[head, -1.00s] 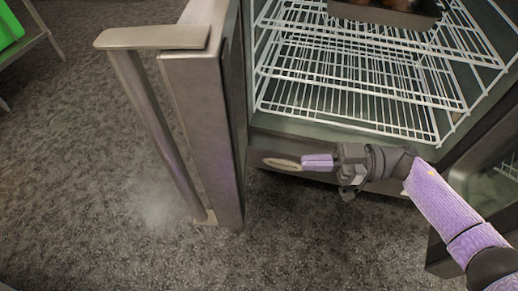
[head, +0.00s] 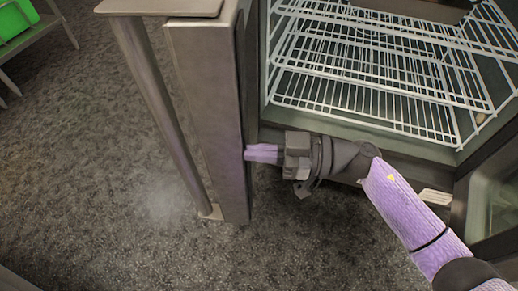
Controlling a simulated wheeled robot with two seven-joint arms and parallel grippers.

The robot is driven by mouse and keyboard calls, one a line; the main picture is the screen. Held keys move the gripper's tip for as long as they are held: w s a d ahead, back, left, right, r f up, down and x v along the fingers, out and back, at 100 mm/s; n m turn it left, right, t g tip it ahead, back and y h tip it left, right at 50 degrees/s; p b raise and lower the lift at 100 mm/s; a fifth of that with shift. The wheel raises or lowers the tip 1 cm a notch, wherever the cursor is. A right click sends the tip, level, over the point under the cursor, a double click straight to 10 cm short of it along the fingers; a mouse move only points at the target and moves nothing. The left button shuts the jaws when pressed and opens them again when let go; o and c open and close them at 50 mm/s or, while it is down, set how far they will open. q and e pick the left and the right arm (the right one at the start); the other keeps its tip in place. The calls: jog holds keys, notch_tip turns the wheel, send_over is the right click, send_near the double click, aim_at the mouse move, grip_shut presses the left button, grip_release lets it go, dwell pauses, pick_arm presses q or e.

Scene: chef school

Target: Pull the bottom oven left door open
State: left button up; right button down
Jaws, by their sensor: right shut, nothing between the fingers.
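The oven's left door (head: 205,110) stands swung open on the left, a steel panel with a long bar handle (head: 155,105) on its outer face. The oven interior with white wire racks (head: 365,85) is exposed to the right of it. My right gripper (head: 250,153) is shut and empty, its purple fingers pointing left. The fingertips are at the inner side of the door, at about mid to lower height; they look to be touching it or very close. My left gripper is not in view.
A dark tray (head: 425,8) sits on the upper rack. A second door (head: 492,195) with a glass pane is at the right. A green bin (head: 15,25) on a metal shelf is at the top left. The grey floor (head: 90,170) left of the door is clear.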

aim_at(204, 152)
jog(key=a+t+p, duration=0.1)
jog(key=a+p, duration=0.1)
jog(key=a+r+m+t+p, duration=0.1)
jog(key=a+p, duration=0.1)
jog(key=p, duration=0.1)
jog(key=shift+a+r+m+t, duration=0.2)
jog(key=shift+a+m+t, duration=0.1)
jog(key=shift+a, duration=0.05)
jog(key=a+t, duration=0.1)
jog(key=a, duration=0.1)
jog(key=a+f+m+t+h+p, duration=0.1)
jog(key=a, duration=0.1)
jog(key=w+a+m+t, duration=0.1)
jog(key=a, duration=0.1)
jog(key=shift+a+f+p, duration=0.15)
jog(key=shift+p, duration=0.25)
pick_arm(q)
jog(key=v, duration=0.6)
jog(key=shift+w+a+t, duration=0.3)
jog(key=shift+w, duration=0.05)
pick_arm(e)
jog(key=shift+w+a+f, duration=0.1)
jog(key=shift+a, duration=0.05)
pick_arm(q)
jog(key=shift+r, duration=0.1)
